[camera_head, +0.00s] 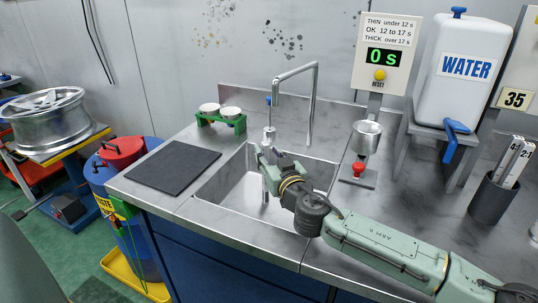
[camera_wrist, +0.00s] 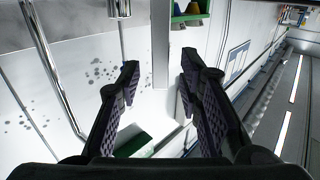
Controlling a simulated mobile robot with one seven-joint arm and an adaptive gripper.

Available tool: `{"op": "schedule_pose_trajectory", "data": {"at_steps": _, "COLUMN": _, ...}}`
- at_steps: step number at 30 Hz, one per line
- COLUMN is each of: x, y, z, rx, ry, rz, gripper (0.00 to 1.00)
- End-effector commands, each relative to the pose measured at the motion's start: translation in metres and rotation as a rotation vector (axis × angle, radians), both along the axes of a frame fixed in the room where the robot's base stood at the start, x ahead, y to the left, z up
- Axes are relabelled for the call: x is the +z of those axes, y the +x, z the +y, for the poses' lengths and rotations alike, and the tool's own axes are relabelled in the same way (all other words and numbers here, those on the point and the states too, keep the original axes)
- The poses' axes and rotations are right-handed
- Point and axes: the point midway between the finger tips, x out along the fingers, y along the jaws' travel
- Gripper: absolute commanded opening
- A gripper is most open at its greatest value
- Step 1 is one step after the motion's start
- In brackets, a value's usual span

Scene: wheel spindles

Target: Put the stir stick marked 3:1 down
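My gripper (camera_head: 267,152) is over the steel sink (camera_head: 240,198), near the tap spout. In the wrist view my gripper (camera_wrist: 160,72) has its two dark fingers apart. A narrow pale grey bar (camera_wrist: 161,40) runs down from the top edge into the gap, with space visible on both sides. In the head view a thin pale upright strip (camera_head: 265,190) shows below the gripper. It may be the stir stick, but no 3:1 mark is readable. The dark stick holder (camera_head: 490,201) at the right holds pale sticks (camera_head: 513,158) with partly readable marks.
The chrome tap (camera_head: 314,105) arches behind my gripper. A dark mat (camera_head: 173,168) lies left of the sink, with a green cup rack (camera_head: 222,121) behind it. Right are a metal cup on a stand (camera_head: 365,138), a timer (camera_head: 384,57) and a water tank (camera_head: 465,70).

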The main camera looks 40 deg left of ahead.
Motion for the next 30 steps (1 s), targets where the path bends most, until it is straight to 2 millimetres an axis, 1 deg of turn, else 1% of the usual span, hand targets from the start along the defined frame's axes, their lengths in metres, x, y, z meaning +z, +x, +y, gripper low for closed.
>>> {"op": "schedule_pose_trajectory", "data": {"at_steps": 3, "x": 0.008, "y": 0.000, "z": 0.000, "rx": 0.000, "ry": -0.002, "rz": -0.003, "gripper": 0.33}}
{"op": "schedule_pose_trajectory", "data": {"at_steps": 4, "x": 0.003, "y": -0.001, "z": -0.004, "rx": -0.001, "ry": 0.000, "rz": 0.000, "gripper": 0.33}}
{"op": "schedule_pose_trajectory", "data": {"at_steps": 12, "x": 0.002, "y": -0.025, "z": -0.044, "rx": -0.002, "ry": 0.002, "rz": 0.000, "gripper": 0.33}}
{"op": "schedule_pose_trajectory", "data": {"at_steps": 16, "x": 0.003, "y": -0.034, "z": -0.058, "rx": -0.002, "ry": 0.001, "rz": -0.001, "gripper": 0.33}}
{"op": "schedule_pose_trajectory", "data": {"at_steps": 21, "x": 0.005, "y": -0.039, "z": -0.064, "rx": -0.001, "ry": -0.001, "rz": -0.001, "gripper": 0.33}}
{"op": "schedule_pose_trajectory", "data": {"at_steps": 30, "x": 0.005, "y": -0.039, "z": -0.064, "rx": 0.000, "ry": -0.001, "rz": -0.001, "gripper": 0.33}}
